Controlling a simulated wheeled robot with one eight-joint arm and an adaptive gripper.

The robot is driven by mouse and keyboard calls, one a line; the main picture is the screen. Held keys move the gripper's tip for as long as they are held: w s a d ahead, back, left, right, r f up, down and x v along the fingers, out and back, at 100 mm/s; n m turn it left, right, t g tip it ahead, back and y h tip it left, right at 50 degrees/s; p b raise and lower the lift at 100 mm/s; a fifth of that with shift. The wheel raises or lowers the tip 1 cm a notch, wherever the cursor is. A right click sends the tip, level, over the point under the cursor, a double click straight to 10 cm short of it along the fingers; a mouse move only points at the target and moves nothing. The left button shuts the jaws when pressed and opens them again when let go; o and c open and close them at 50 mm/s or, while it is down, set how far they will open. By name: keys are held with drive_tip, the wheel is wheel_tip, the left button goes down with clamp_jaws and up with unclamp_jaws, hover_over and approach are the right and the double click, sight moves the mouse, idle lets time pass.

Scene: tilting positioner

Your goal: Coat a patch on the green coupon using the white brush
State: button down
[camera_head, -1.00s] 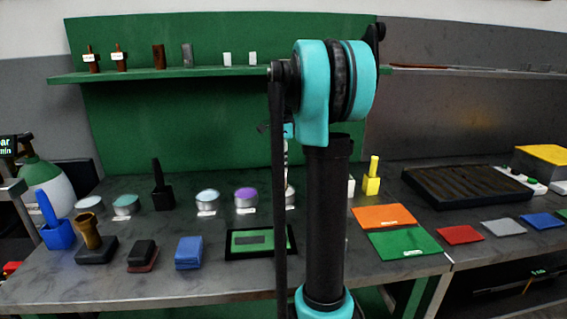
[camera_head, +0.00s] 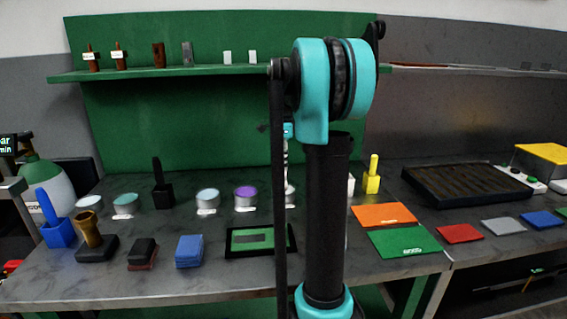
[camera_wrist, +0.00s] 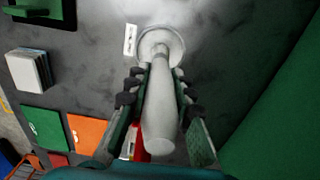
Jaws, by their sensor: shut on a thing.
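My gripper (camera_wrist: 163,112) is shut on the white brush (camera_wrist: 160,118), with dark fingers on both sides of its pale handle. The brush's far end meets a round pale pot (camera_wrist: 161,45); I cannot tell how deep it sits. A flat green sheet (camera_head: 404,242) with a small white label lies right of my arm, beside an orange sheet (camera_head: 384,214). A green plate with a dark patch in a black frame (camera_head: 232,253) lies left of my arm. I cannot tell which is the green coupon.
Lidded pots, one purple-topped (camera_head: 245,192), stand at the back. A blue brush holder (camera_head: 58,236), blue block (camera_head: 189,251) and dark blocks stand left. A yellow brush (camera_head: 372,176) and black tray (camera_head: 466,186) are right. A green wall is close on the wrist view's right.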

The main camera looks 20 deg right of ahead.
idle(0.3)
drive_tip(key=shift+r, duration=3.45)
